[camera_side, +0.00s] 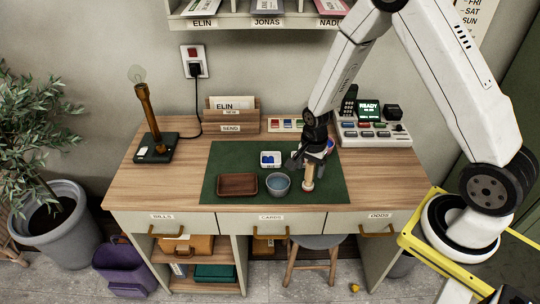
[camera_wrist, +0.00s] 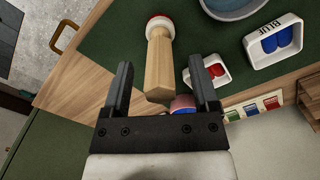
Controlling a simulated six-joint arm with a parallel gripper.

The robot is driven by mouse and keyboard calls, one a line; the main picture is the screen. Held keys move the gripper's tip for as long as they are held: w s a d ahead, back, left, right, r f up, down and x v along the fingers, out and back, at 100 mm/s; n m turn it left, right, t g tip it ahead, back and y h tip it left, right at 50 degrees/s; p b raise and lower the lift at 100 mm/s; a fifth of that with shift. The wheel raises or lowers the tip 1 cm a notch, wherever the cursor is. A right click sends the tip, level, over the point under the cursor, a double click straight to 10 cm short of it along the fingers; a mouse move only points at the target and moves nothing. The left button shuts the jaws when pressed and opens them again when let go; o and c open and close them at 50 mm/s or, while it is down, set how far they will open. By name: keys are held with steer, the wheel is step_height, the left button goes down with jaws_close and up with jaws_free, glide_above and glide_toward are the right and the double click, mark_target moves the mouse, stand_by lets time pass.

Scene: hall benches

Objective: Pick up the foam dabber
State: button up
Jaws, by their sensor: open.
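The foam dabber (camera_wrist: 159,62) has a faceted pale wooden handle and a white and red end. It stands upright on the green mat (camera_side: 228,160), handle up, as the side view also shows the dabber (camera_side: 309,181). My gripper (camera_wrist: 161,65) is open above it, and the handle end shows between the two fingers in the wrist view. No contact with either finger is visible. In the side view my gripper (camera_side: 309,160) hides the top of the handle.
A blue-grey bowl (camera_side: 277,184) stands close left of the dabber, with a brown wooden tray (camera_side: 237,184) beyond it. A white dish with blue pads (camera_side: 270,159) and a dish with red contents (camera_wrist: 207,72) are near. A button console (camera_side: 372,133) stands back right.

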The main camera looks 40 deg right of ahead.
steer(key=shift+f, duration=1)
jaws_close()
